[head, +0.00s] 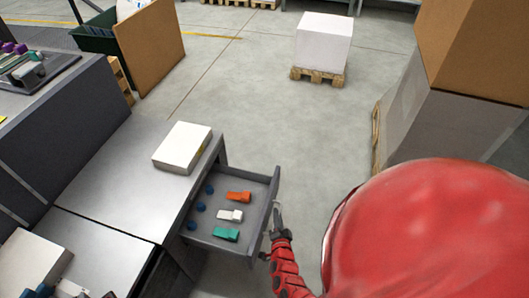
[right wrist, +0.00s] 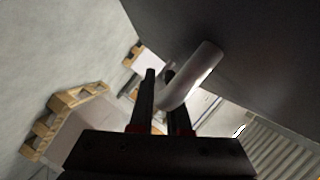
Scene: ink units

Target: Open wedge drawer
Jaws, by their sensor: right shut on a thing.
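The wedge drawer (head: 232,247) is pulled out from the grey bench, with its inside in plain view. In it lie an orange wedge (head: 239,197), a white wedge (head: 230,215), a green wedge (head: 226,234) and several small dark blue round pieces (head: 201,207). My right gripper (head: 277,228) is at the drawer's front face, at the right. In the right wrist view, my right gripper (right wrist: 160,88) is shut on the pale bar handle (right wrist: 196,73) of the dark drawer front (right wrist: 255,55).
A white block (head: 183,147) lies on the bench top (head: 135,180). A large cardboard box (head: 480,45) and grey boxes stand at the right. A white box on a pallet (head: 318,76) stands farther back. The floor beyond the drawer is clear.

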